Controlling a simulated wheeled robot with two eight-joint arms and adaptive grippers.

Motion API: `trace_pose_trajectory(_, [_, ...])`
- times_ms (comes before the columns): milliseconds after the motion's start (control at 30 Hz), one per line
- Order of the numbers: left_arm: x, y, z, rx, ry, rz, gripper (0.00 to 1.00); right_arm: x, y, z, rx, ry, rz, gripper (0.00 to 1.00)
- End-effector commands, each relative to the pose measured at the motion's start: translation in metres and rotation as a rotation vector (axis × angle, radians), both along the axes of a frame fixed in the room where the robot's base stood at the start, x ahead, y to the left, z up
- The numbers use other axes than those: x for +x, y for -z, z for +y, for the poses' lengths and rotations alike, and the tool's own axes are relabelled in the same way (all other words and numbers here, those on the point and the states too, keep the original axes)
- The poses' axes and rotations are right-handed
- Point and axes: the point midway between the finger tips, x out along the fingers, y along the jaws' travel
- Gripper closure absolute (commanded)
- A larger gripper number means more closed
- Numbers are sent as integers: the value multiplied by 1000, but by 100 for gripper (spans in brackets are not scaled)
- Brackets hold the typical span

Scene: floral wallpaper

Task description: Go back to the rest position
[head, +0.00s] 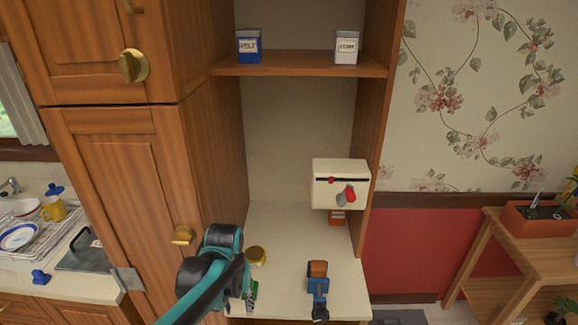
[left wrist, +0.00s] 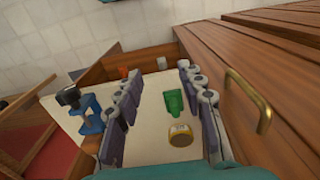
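My left gripper (head: 249,299) is low over the pale counter (head: 285,222), in front of the tall wooden cabinet. In the head view its fingers are mostly hidden by my teal and black arm. In the left wrist view the two rows of finger links (left wrist: 162,80) stand wide apart, with nothing held. The jar also shows in the head view (head: 257,255). My right gripper is in neither view.
A blue and orange device (head: 318,288) stands on the counter to the right. A cream box (head: 340,186) is mounted above it. Two tins stand on the shelf (head: 300,65).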

Motion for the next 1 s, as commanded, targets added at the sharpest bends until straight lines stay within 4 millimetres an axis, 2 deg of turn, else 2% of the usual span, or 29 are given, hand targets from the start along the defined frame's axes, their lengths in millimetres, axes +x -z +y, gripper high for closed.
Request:
trace_pose_trajectory(333, [-15, -9, 9, -9, -6, -88, 61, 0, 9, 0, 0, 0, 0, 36])
trace_pose_trajectory(533, [-32, -15, 17, -15, -10, -177, 61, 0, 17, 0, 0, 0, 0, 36])
trace_pose_trajectory(733, [-58, -16, 28, -20, -19, -320, 61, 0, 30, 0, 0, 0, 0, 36])
trace_pose_trajectory(1000, [-94, -5, 43, -16, -30, -543, 61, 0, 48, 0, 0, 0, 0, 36])
